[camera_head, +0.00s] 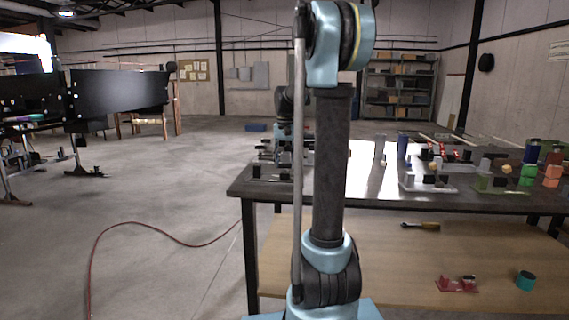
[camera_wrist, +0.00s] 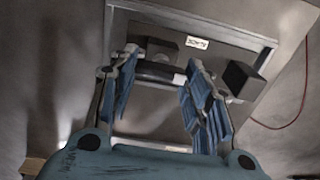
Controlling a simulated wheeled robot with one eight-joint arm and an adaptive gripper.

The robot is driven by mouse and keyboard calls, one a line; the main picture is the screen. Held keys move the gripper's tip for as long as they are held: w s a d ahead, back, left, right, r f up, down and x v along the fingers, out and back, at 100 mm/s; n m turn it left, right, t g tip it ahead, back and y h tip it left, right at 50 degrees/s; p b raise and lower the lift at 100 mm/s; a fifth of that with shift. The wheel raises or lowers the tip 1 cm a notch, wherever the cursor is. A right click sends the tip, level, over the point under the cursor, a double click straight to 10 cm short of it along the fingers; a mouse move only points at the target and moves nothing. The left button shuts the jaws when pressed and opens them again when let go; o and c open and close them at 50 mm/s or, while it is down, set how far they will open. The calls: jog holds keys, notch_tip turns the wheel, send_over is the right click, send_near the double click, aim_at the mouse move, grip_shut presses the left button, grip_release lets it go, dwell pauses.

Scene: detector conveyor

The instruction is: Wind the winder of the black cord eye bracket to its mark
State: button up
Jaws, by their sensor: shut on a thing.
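The black cord eye bracket shows in the wrist view as a dark plate with a small white label (camera_wrist: 198,43) and black blocks on it. One block (camera_wrist: 162,50) stands just beyond my fingers, another (camera_wrist: 243,80) to their right. My gripper (camera_wrist: 163,68) is shut on a dark, roughly cylindrical part, the winder (camera_wrist: 158,76), which lies across between the fingertips. A pale band shows at the winder's right end, beside the right finger. I cannot make out the mark clearly.
The dark table (camera_head: 380,200) bears dark fixtures at its left end (camera_head: 268,172) and several brackets, blocks and cylinders on the right. A lower shelf (camera_head: 400,262) holds a screwdriver (camera_head: 420,226), a red bracket (camera_head: 457,285) and a teal ring (camera_head: 525,281). The floor left is open, with a red hose (camera_head: 150,225).

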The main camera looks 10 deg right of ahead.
jog(key=shift+d+n, duration=0.1)
jog(key=shift+n, duration=0.3)
jog(key=n, duration=0.4)
jog(key=shift+n, duration=0.3)
jog(key=n, duration=0.4)
jog(key=shift+n, duration=0.6)
dwell(1.0)
jog(key=o, duration=1.1)
jog(key=shift+c, duration=0.2)
